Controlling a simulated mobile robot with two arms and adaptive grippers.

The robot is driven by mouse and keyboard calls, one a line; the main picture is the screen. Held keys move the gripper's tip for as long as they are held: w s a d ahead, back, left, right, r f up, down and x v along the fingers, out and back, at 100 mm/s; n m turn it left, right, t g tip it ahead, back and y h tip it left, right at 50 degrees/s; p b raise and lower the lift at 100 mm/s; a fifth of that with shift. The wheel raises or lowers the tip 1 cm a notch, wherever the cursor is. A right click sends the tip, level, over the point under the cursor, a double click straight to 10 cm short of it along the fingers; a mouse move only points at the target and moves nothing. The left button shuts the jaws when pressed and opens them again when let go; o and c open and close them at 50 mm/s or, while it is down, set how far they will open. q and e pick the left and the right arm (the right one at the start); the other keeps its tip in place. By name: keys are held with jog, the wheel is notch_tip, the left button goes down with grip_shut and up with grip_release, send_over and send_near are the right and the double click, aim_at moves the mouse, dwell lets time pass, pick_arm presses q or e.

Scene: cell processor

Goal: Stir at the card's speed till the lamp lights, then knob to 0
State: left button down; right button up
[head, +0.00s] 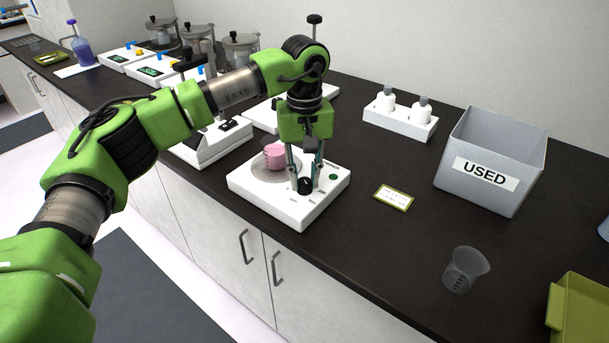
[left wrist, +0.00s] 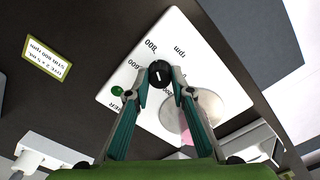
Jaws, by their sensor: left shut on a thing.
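The white stirrer (head: 295,215) stands on the dark bench, with a pink-filled vessel (head: 275,155) on its round plate. My left gripper (head: 305,182) points down and is shut on the black knob (left wrist: 160,74) at the stirrer's front corner. In the left wrist view, both fingertips touch the knob's sides. The knob's white mark shows, but I cannot tell which number it points to. The round lamp (left wrist: 117,91) is green; in the head view it looks dark green. The card (head: 394,197) lies right of the stirrer; its upside-down wrist-view text seems to read "STIR 800 rpm".
A grey "USED" bin (head: 490,165) stands at the right. A white rack (head: 400,122) with two bottles is behind. An empty clear cup (head: 465,270) stands near the front edge, with a green tray (head: 585,315) at far right. Other devices stand at the left. Bench around the card is clear.

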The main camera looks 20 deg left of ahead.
aim_at(305, 180)
pick_arm(q)
jog(key=c, duration=1.8)
grip_release()
notch_tip(305, 180, up, 12)
